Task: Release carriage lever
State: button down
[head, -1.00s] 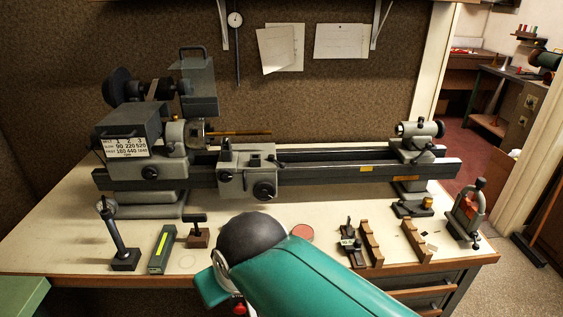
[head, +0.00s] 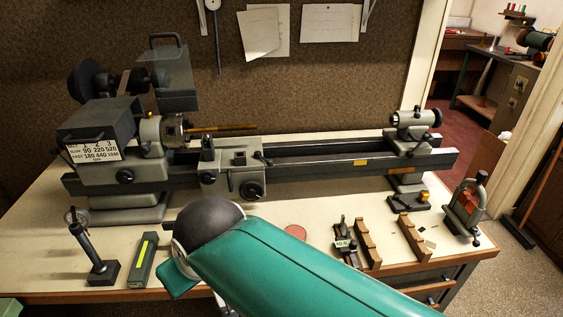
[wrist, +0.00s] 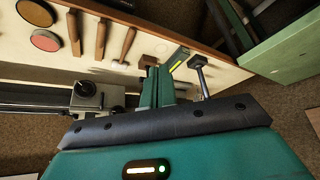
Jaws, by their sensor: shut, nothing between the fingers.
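The grey lathe carriage (head: 215,180) sits on the dark bed, left of its middle, with a tool post on top and a round knob at its lower front. A small dark lever (head: 263,158) sticks out at its upper right; its exact setting is hard to tell. A grey block with a dark knob, apparently the carriage (wrist: 88,97), shows in the wrist view at left. My gripper (wrist: 157,78) shows there with its green fingers together and empty, apart from that block.
The headstock (head: 100,150) stands left and the tailstock (head: 413,132) right. A stand with a post (head: 95,255) and a dark box with a yellow stripe (head: 143,260) are at the front left. Wooden racks (head: 367,242) and a small red-and-grey vise (head: 466,208) are at the front right.

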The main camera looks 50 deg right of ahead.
jog(key=w+d+f+m+t+y, duration=0.1)
jog(key=w+d+f+m+y, duration=0.15)
jog(key=w+d+m, duration=0.4)
jog(key=w+d+f+m+t+y, duration=0.1)
jog(key=w+d+m+y, duration=0.2)
jog(key=d, duration=0.7)
jog(key=s+d+m+t+h, duration=0.1)
jog(key=s+d+m+t, duration=0.1)
jog(key=d, duration=0.7)
jog(key=s+d+m+t+h, duration=0.1)
jog(key=d+t, duration=0.3)
jog(key=d, duration=0.4)
jog(key=s+d+m+t+h, duration=0.2)
jog(key=s+d+m, duration=0.1)
jog(key=d, duration=0.6)
jog(key=shift+s+d+r+t, duration=0.2)
jog(key=shift+s+d+t, duration=0.1)
jog(key=shift+t, duration=0.1)
